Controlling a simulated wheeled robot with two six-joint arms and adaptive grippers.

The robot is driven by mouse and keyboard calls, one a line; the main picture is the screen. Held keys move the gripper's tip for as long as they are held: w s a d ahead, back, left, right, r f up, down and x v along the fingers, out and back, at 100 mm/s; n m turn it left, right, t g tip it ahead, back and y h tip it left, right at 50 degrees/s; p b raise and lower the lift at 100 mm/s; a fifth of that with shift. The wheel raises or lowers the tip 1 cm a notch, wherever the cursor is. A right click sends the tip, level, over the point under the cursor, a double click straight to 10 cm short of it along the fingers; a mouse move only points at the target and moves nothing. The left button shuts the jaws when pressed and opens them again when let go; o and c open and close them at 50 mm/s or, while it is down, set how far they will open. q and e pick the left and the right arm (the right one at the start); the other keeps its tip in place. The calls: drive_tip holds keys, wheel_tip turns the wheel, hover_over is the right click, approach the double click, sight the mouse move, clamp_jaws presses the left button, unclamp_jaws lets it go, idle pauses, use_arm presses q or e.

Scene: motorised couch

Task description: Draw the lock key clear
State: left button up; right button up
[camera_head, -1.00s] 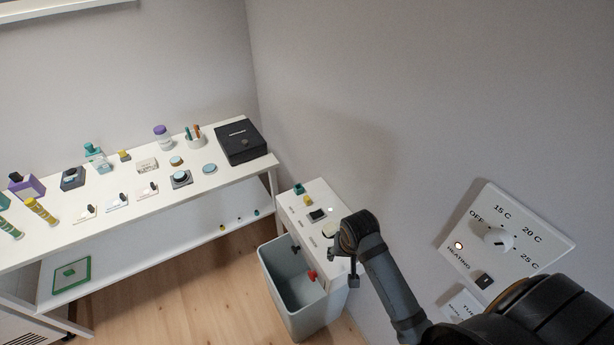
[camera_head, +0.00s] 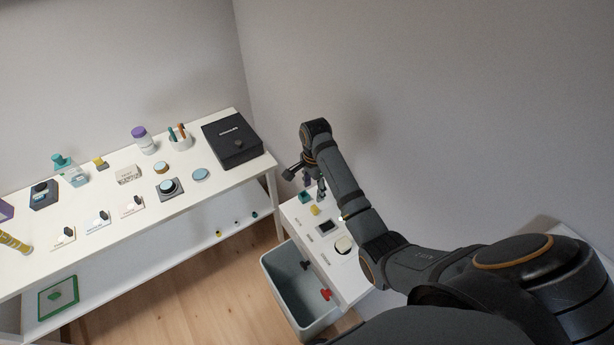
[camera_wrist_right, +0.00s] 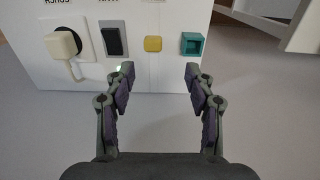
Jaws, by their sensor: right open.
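My right gripper (camera_head: 314,184) hangs over the far end of a white control box (camera_head: 318,266) against the wall. Its two fingers are apart and empty in the right wrist view (camera_wrist_right: 160,73). Ahead of the fingers on the box are a teal square piece (camera_wrist_right: 193,43) and a yellow piece (camera_wrist_right: 153,44); both sit apart from the fingertips. The teal piece (camera_head: 305,197) and yellow piece (camera_head: 315,210) also show in the head view. Which part is the lock key I cannot tell. My left gripper is not in view.
A black switch (camera_wrist_right: 113,38) and a white plug (camera_wrist_right: 62,44) share the box's face. A red knob (camera_head: 326,295) and a dark knob stick out above a grey bin (camera_head: 283,297). A white table (camera_head: 110,240) with several small items stands left.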

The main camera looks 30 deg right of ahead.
sight(315, 208)
drive_tip(key=shift+s+f+p, duration=0.4)
drive_tip(key=shift+s+f, duration=0.55)
drive_tip(key=shift+f, duration=0.25)
drive_tip(key=f, duration=0.6)
drive_tip(key=shift+w+f, duration=0.2)
drive_tip(key=shift+w, duration=0.2)
drive_tip(key=shift+s+f, duration=0.1)
drive_tip(key=shift+f, duration=0.45)
drive_tip(key=shift+c, duration=0.2)
drive_tip(key=c, duration=0.5)
clamp_jaws()
drive_tip(key=shift+c, duration=1.4)
unclamp_jaws()
clamp_jaws()
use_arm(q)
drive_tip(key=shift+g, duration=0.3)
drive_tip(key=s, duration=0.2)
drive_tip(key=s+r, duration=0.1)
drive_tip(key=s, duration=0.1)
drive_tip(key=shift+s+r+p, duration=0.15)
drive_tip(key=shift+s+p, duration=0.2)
use_arm(e)
drive_tip(key=shift+r, duration=0.15)
